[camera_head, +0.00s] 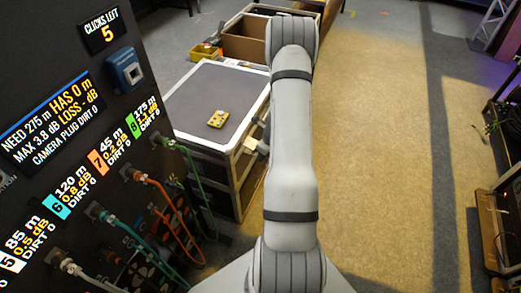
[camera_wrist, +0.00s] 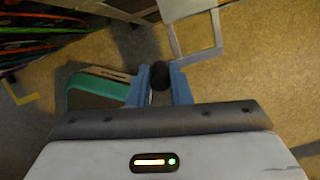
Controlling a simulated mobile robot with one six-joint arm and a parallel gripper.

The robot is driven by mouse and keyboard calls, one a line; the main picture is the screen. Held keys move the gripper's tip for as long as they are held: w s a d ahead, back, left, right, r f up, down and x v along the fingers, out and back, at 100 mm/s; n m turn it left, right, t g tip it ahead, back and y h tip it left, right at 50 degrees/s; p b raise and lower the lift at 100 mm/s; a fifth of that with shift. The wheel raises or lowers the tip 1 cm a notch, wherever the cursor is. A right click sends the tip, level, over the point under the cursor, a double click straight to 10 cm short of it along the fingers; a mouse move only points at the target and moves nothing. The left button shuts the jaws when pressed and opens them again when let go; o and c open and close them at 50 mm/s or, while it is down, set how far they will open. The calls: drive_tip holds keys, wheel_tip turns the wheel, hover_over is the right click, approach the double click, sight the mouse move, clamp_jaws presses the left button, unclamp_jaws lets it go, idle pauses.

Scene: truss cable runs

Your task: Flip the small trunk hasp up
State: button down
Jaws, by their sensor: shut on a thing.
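The trunk (camera_head: 206,91) has a dark top and pale metal edges, and stands left of my arm in the head view. A small yellow item (camera_head: 218,118) lies on its top. In the wrist view, my gripper (camera_wrist: 162,84) has its two blue fingers shut on a dark round piece (camera_wrist: 160,74), which looks like the end of the small trunk hasp. The rest of the hasp is hard to make out. A pale metal frame (camera_wrist: 177,44) is just beyond the fingertips. In the head view my arm hides the gripper.
A dark panel (camera_head: 62,127) with labels and colored cables stands close on the left. An open brown box (camera_head: 246,42) is behind the trunk. A green case (camera_wrist: 96,92) shows left of the fingers. The floor right of my arm is clear, with dark racks at the far right.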

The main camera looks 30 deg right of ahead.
drive_tip(key=shift+a+r+p, duration=0.25)
drive_tip(key=shift+r+p, duration=0.35)
drive_tip(key=shift+p, duration=0.25)
drive_tip(key=shift+w+a+r+p, duration=0.1)
drive_tip(key=shift+r+p, duration=0.25)
drive_tip(key=shift+p, duration=0.25)
drive_tip(key=shift+w+a+r+p, duration=0.1)
drive_tip(key=shift+r+p, duration=0.25)
drive_tip(key=shift+p, duration=0.25)
drive_tip(key=shift+w+a+r+p, duration=0.1)
drive_tip(key=shift+w+r+p, duration=0.2)
drive_tip(key=shift+r+p, duration=0.6)
drive_tip(key=shift+w+a+r, duration=0.1)
drive_tip(key=shift+w+r, duration=0.05)
drive_tip(key=shift+p, duration=0.3)
drive_tip(key=shift+a, duration=0.1)
drive_tip(key=c, duration=1.3)
unclamp_jaws()
drive_tip(key=shift+r, duration=0.15)
